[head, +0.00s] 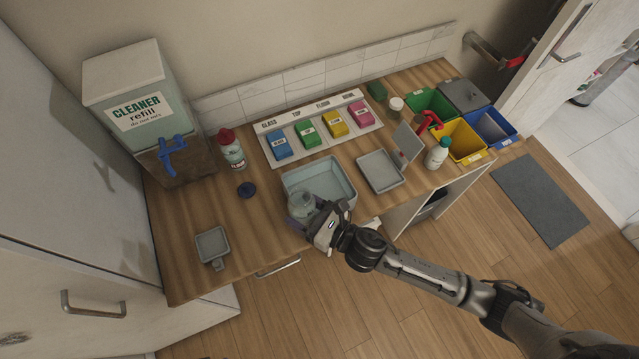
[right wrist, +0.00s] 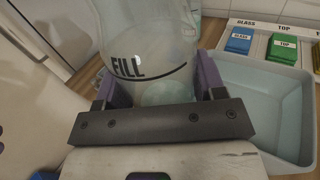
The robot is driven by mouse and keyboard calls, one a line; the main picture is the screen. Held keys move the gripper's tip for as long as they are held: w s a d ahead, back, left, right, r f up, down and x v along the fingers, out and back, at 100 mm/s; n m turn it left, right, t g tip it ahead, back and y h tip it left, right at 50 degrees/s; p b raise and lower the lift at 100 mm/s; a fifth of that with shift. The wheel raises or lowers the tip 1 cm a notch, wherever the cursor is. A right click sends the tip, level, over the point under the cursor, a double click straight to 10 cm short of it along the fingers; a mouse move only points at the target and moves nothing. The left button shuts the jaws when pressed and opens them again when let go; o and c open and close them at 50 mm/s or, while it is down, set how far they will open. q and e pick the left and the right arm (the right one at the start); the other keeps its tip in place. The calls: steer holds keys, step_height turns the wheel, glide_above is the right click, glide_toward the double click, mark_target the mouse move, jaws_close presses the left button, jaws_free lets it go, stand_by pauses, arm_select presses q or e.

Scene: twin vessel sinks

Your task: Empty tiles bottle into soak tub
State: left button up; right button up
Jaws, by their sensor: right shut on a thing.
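My right gripper (head: 318,222) is shut on a clear bottle (head: 301,205) at the near left corner of the pale blue-grey tub (head: 347,181). In the right wrist view the bottle (right wrist: 150,35) sits between the purple finger pads, with a black line and the word FILL on it. No "tiles" label is readable on it. It looks roughly upright. The tub (right wrist: 290,135) is just right of the bottle in that view, and the visible part of its floor looks bare. I cannot tell whether the bottle touches the tub rim. My left gripper is not in view.
A red-capped bottle (head: 231,150) stands behind. A grey tray (head: 380,172), white bottle (head: 437,153) and coloured bins (head: 462,140) are right.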

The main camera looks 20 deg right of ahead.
steer(key=shift+r, duration=0.15)
steer(key=shift+w+d+r+m+g+p, duration=0.2)
steer(key=shift+m+g+p, duration=0.1)
steer(key=shift+m+p, duration=0.35)
steer(key=shift+m, duration=0.65)
steer(key=shift+w+d+r+m+p, duration=0.1)
steer(key=shift+w+m+p, duration=0.05)
steer(key=shift+m+p, duration=0.35)
steer(key=shift+w+d+m+g, duration=0.2)
steer(key=shift+m+g, duration=0.3)
steer(key=shift+m, duration=0.3)
steer(key=shift+w+d+m, duration=0.15)
steer(key=shift+w+m, duration=0.05)
steer(key=shift+m, duration=0.4)
steer(key=shift+s+f+m+g, duration=0.1)
steer(key=shift+f+m+g, duration=0.15)
steer(key=shift+m+g, duration=0.45)
steer(key=shift+f+m+b, duration=0.3)
steer(key=shift+f+b, duration=0.15)
steer(key=shift+b, duration=0.05)
steer(key=shift+s+a+f+m, duration=0.15)
steer(key=shift+a+f+m, duration=0.05)
steer(key=shift+m, duration=0.1)
